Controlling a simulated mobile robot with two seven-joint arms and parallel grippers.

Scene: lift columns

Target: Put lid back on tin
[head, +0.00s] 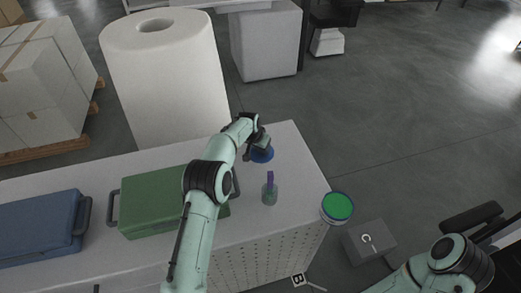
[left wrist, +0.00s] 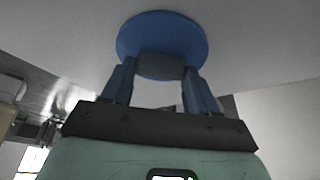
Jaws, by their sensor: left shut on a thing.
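A round blue lid (head: 263,155) is in the grasp of my left gripper (head: 257,147) at the back right part of the table. In the left wrist view the lid (left wrist: 160,32) is a flat blue disc, and the gripper's two fingers are shut on its grey knob (left wrist: 160,67). The head view does not make clear whether the lid touches the tabletop. My right gripper cannot be seen; only part of that arm shows.
A green case (head: 155,205) and a blue case (head: 40,228) lie to the left. A large white roll (head: 165,80) stands behind.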

